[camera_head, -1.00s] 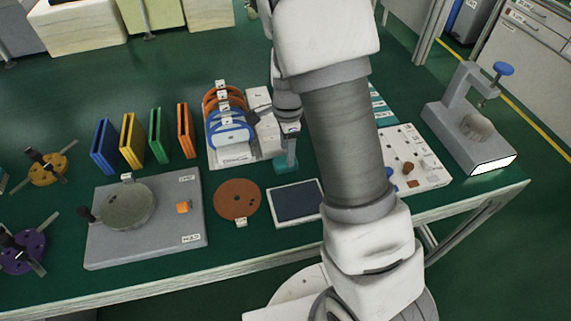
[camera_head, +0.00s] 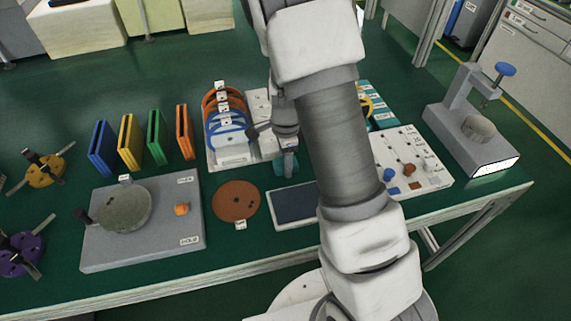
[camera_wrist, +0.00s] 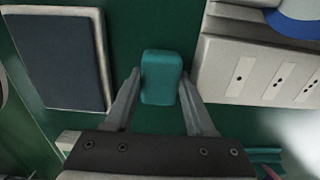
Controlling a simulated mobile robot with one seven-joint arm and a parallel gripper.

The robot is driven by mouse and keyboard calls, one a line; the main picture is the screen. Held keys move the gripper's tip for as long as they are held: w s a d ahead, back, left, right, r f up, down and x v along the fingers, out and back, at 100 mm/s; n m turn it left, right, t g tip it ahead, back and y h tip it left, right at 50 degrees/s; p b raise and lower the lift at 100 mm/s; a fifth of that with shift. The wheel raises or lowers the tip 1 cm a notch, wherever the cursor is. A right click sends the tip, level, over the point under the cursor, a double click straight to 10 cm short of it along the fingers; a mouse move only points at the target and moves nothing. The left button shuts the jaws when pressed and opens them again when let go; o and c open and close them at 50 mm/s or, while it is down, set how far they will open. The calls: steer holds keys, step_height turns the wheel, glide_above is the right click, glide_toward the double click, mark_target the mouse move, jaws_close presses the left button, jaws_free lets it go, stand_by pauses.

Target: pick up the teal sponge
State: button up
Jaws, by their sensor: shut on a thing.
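The teal sponge (camera_wrist: 162,78) is a small rounded block in the wrist view, between the two fingers of my gripper (camera_wrist: 160,90). The fingers are shut on its two sides. In the head view only slivers of the sponge (camera_head: 279,169) show around my gripper (camera_head: 289,166), which reaches down between the rack and the dark pad. I cannot tell whether the sponge touches the table.
A white rack (camera_head: 222,158) with blue and orange rings stands close by. A framed dark pad (camera_head: 294,204) lies in front, beside a brown disc (camera_head: 236,201). A white board with knobs (camera_head: 433,173) and a grey press (camera_head: 470,150) are to the right.

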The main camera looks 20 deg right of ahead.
steer(key=shift+r, duration=0.1)
step_height(320, 180, up, 4)
steer(key=shift+r+p, duration=0.2)
steer(key=shift+p, duration=0.55)
steer(key=s+d+r+p, duration=0.1)
steer(key=s+d+r, duration=0.5)
steer(key=s+d, duration=0.2)
steer(key=shift+s+r, duration=0.2)
steer(key=shift+s, duration=0.1)
steer(key=o, duration=0.8)
steer(key=c, duration=0.7)
